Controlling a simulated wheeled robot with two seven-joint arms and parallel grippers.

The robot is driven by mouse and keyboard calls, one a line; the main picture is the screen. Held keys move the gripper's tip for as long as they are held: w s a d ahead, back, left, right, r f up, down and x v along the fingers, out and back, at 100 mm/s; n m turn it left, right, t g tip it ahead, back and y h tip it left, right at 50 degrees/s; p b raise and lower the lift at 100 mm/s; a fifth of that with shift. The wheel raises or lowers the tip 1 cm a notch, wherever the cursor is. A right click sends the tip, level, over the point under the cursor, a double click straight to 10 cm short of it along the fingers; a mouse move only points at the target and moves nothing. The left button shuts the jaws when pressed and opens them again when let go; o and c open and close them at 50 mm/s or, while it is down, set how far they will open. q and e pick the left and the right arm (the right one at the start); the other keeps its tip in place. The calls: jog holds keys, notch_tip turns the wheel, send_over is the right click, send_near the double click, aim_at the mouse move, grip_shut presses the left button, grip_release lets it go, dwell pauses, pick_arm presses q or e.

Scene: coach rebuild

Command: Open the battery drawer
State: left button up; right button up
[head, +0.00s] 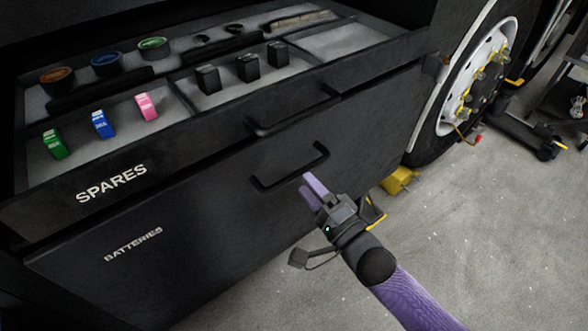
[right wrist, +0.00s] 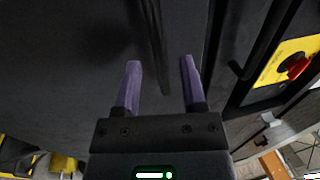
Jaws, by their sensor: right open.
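The battery drawer (head: 200,250) is a dark front lettered "BATTERIES", below the pulled-out spares drawer. It looks shut; none of its inside shows. Its black bar handle (head: 292,182) stands out from the right half of the front. My right gripper (head: 313,183), with purple fingers, is open and empty just in front of the handle, near its lower right end. In the right wrist view the fingers (right wrist: 160,62) point at the dark front, and a dark bar (right wrist: 153,45) that looks like the handle runs between them. Contact cannot be told. My left gripper is out of view.
The open spares drawer (head: 112,184) holds colored tags, black blocks and round caps, and has its own handle (head: 292,112) above. A wheel (head: 485,70) and a yellow chock (head: 400,180) stand to the right.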

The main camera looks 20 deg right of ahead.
aim_at(297, 171)
jog(key=b+x, duration=0.1)
jog(key=x, duration=0.3)
jog(key=shift+w, duration=0.1)
grip_shut()
jog(key=shift+f, duration=0.1)
dwell(0.8)
dwell(0.4)
